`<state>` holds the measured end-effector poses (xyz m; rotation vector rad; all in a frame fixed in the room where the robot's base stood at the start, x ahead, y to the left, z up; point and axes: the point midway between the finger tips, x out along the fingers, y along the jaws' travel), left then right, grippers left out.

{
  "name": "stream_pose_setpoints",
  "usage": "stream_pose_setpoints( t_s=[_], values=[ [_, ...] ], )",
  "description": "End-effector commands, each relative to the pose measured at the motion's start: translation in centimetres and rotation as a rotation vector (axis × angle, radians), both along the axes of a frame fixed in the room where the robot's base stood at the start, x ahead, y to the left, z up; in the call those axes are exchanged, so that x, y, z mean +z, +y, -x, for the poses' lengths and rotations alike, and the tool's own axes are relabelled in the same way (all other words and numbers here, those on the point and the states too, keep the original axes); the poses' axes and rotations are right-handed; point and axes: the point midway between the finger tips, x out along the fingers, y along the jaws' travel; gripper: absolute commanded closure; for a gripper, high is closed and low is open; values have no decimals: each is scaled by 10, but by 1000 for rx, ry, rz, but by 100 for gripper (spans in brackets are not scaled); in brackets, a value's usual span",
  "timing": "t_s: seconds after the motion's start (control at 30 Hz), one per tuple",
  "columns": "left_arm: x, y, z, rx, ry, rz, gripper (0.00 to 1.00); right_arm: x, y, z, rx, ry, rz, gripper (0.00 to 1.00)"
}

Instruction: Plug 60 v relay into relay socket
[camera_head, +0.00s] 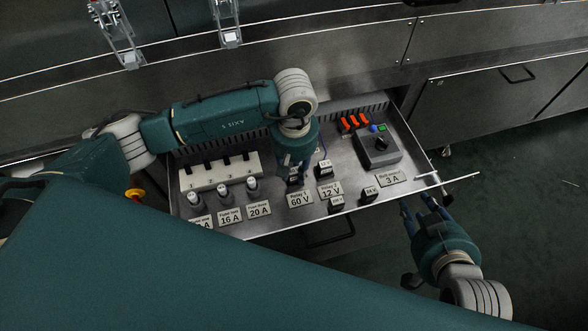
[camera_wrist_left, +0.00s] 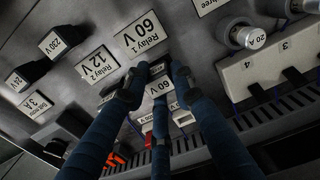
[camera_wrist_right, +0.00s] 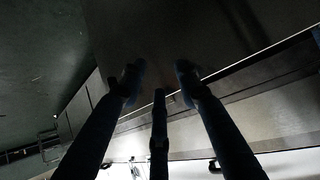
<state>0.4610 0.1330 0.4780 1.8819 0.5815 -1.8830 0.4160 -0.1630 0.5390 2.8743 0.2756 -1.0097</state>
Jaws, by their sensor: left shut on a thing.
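The 60 V relay is a small dark block with a white "60 V" face (camera_wrist_left: 160,87), between my left fingertips in the left wrist view. My left gripper (camera_head: 292,176) is shut on it, low over the drawer just behind the "Relay 1 60 V" label (camera_head: 299,199). That label also shows in the left wrist view (camera_wrist_left: 140,35). The relay socket is mostly hidden under the relay and fingers; I cannot tell whether the relay is seated. My right gripper (camera_head: 426,204) is open and empty beyond the drawer's front right corner.
The 12 V relay (camera_head: 324,168) stands close right of my left gripper, behind the "Relay 2 12 V" label (camera_head: 330,190). Loose relays (camera_head: 337,203) (camera_head: 370,193) lie near the front edge. A control box (camera_head: 379,150) and a white fuse block (camera_head: 220,173) stand in the drawer.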

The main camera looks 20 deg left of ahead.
Motion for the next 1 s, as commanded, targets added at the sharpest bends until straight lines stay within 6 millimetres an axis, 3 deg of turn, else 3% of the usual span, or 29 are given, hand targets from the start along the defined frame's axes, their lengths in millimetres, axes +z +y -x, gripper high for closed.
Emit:
stream_pose_setpoints(
  t_s=[1.0],
  values=[
    [4,0,0,-1,0,0,99,11,4,-9,2,-46,-16,67]
  ],
)
